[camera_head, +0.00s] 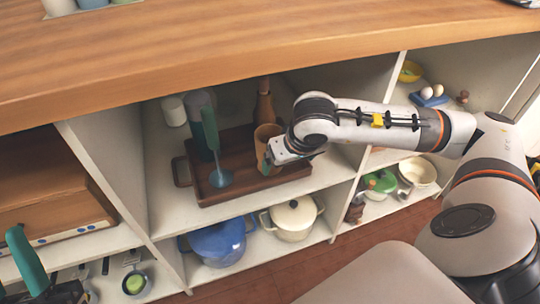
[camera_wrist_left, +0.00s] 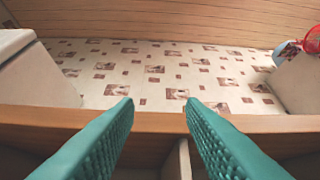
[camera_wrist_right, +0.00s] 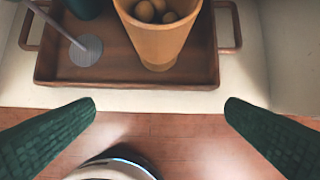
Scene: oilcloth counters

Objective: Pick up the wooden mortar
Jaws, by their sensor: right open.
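The wooden cup-shaped vessel, taken as the mortar (camera_head: 263,139), stands upright on a brown wooden tray (camera_head: 205,192) on the middle shelf. In the right wrist view, the mortar (camera_wrist_right: 158,45) holds several round brownish things. My right gripper (camera_wrist_right: 162,104) is open and empty in front of the tray, with the mortar ahead of its fingers, apart from them. In the head view, my right gripper (camera_head: 279,160) partly covers the mortar's side. My left gripper (camera_wrist_left: 160,102) is open and empty, above a patterned surface; one finger shows at the lower left in the head view.
A green-handled utensil with a grey disc foot (camera_wrist_right: 85,51) stands on the tray left of the mortar. A bottle-shaped wooden item (camera_head: 264,104) is behind it. Blue (camera_head: 218,243) and cream (camera_head: 293,218) pots sit below. The wooden counter (camera_head: 200,50) overhangs the shelf; dividers flank it.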

